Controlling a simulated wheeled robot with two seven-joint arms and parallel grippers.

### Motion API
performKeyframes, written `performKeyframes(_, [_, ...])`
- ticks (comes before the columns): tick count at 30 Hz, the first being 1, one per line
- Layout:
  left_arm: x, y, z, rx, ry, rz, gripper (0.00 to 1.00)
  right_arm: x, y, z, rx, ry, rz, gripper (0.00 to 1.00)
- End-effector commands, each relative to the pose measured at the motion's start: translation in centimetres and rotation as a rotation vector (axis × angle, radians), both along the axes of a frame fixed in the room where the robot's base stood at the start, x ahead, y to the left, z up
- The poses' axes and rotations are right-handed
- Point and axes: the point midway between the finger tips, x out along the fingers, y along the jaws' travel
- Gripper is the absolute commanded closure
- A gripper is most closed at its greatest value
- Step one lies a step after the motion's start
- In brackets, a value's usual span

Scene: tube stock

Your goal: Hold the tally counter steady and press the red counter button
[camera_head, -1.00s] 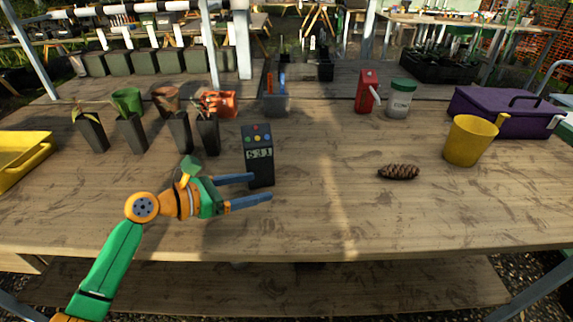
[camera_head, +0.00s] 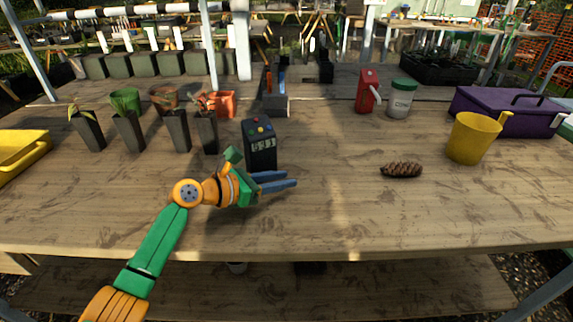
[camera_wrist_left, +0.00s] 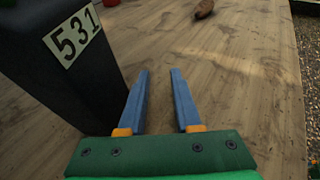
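The tally counter (camera_head: 261,157) is a dark upright box on the wooden table, with a pale display reading 531. Small coloured buttons sit on its top, with a red button (camera_head: 257,119) at the back. My left gripper (camera_head: 291,179) is open and empty, its blue fingers just in front of the counter's lower part and pointing right. In the left wrist view, the counter (camera_wrist_left: 75,85) stands beside the left finger, outside the gap of the gripper (camera_wrist_left: 160,73). Whether that finger touches it I cannot tell. My right gripper is not in view.
Black plant pots (camera_head: 178,132) stand left of the counter. A grey holder (camera_head: 276,106) stands behind it. A pine cone (camera_head: 402,170), yellow cup (camera_head: 467,142) and purple box (camera_head: 495,112) are to the right.

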Motion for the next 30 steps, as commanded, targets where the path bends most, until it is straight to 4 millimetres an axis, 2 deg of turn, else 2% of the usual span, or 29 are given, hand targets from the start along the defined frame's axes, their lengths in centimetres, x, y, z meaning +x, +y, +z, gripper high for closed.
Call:
performKeyframes(1, [-0.01,0.01,-0.01,0.0,0.0,0.0,0.84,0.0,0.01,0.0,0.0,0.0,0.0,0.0])
performKeyframes(3, [-0.01,0.01,-0.01,0.0,0.0,0.0,1.0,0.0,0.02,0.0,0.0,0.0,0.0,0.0])
performKeyframes(8, [-0.01,0.01,-0.01,0.0,0.0,0.0,1.0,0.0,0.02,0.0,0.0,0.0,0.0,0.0])
performKeyframes(19, [-0.01,0.01,-0.01,0.0,0.0,0.0,0.0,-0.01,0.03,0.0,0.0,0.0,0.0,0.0])
performKeyframes(26, [-0.01,0.02,0.02,0.001,-0.002,0.0,0.0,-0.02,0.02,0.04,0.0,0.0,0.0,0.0])
performKeyframes(30, [-0.06,0.17,0.38,0.046,-0.044,-0.002,0.0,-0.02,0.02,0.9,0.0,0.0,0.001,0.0])
